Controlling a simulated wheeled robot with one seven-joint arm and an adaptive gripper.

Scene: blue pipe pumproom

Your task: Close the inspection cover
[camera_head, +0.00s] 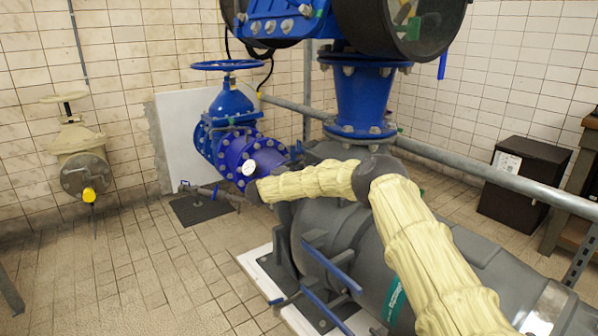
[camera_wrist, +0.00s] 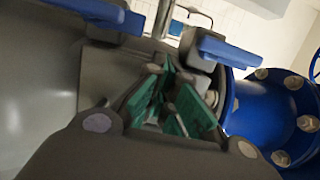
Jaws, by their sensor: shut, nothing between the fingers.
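No part stands out clearly as the inspection cover, so I cannot tell its position. The large grey pump body (camera_head: 335,240) fills the lower middle of the head view, with blue bars (camera_head: 333,266) on its near side. In the wrist view, two blue bars on grey brackets, a left one (camera_wrist: 92,11) and a right one (camera_wrist: 240,55), lie beyond my gripper (camera_wrist: 182,92). Its green-padded fingers are shut and empty, close to grey metal; contact cannot be told. In the head view my sleeved arm reaches left over the pump, and the fingers are hidden.
A blue valve (camera_head: 229,115) and flanged blue pipe (camera_head: 255,157) stand behind the pump. A grey rail (camera_head: 490,178) runs along the right. A black box (camera_head: 524,180) sits on the floor at right. The tiled floor (camera_head: 110,265) at left is mostly clear.

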